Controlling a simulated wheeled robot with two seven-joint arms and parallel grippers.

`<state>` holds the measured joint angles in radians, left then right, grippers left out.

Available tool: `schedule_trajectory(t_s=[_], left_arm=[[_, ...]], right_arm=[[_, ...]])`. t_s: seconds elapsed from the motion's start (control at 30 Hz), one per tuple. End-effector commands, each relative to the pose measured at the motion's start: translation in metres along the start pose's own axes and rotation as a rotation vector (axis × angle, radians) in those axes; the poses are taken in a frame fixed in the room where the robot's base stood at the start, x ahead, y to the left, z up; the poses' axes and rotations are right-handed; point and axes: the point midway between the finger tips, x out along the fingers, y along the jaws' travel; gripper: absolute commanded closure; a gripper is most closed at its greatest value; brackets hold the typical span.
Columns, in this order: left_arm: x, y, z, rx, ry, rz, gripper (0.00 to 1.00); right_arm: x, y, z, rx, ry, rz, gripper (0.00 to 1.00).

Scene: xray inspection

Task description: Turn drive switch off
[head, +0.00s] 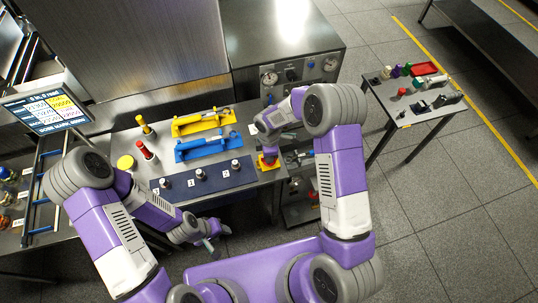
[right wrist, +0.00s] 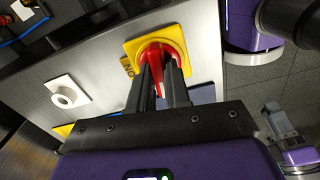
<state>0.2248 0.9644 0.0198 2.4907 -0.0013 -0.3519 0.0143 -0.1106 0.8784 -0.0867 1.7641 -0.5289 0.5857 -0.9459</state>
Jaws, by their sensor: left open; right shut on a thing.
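The drive switch is a red handle (right wrist: 163,52) on a square yellow plate (right wrist: 133,48), fixed to the metal bench top. In the head view the yellow plate (head: 262,167) sits at the bench's right end. My right gripper (right wrist: 163,90) is shut on the red handle, with its dark fingers on either side of it. A yellow label (right wrist: 126,66) with dark letters lies beside the plate. In the head view my right gripper (head: 268,150) covers most of the handle. My left gripper (head: 212,243) is open and empty in front of the bench, away from the switch.
A blue panel (head: 216,178) with several numbered knobs lies left of the switch. Blue (head: 200,148) and yellow (head: 200,123) clamp fixtures stand behind it. A white round fitting (right wrist: 65,96) is near the switch. A side table (head: 405,118) with small objects stands at right.

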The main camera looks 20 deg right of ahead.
Motion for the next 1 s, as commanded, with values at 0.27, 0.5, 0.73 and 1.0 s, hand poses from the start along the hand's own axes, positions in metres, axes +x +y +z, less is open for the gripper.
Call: schedule_trajectory(t_s=[0.27,0.5,0.73,1.0], left_arm=[[0.0012,-0.0004,-0.0001,0.000,0.000,0.000,0.57],[0.0014,-0.0005,-0.0001,0.000,0.000,0.000,0.57],[0.0014,-0.0006,-0.0001,0.000,0.000,0.000,0.57],[0.0014,-0.0005,-0.0001,0.000,0.000,0.000,0.57]], right_arm=[[0.0009,-0.0007,0.0017,-0.122,-0.002,-0.003,1.00],[0.0007,-0.0008,0.0014,-0.161,-0.002,-0.003,1.00],[0.0008,-0.0007,0.0014,-0.167,-0.003,-0.003,1.00],[0.0008,-0.0006,0.0012,-0.166,-0.003,-0.003,0.66]])
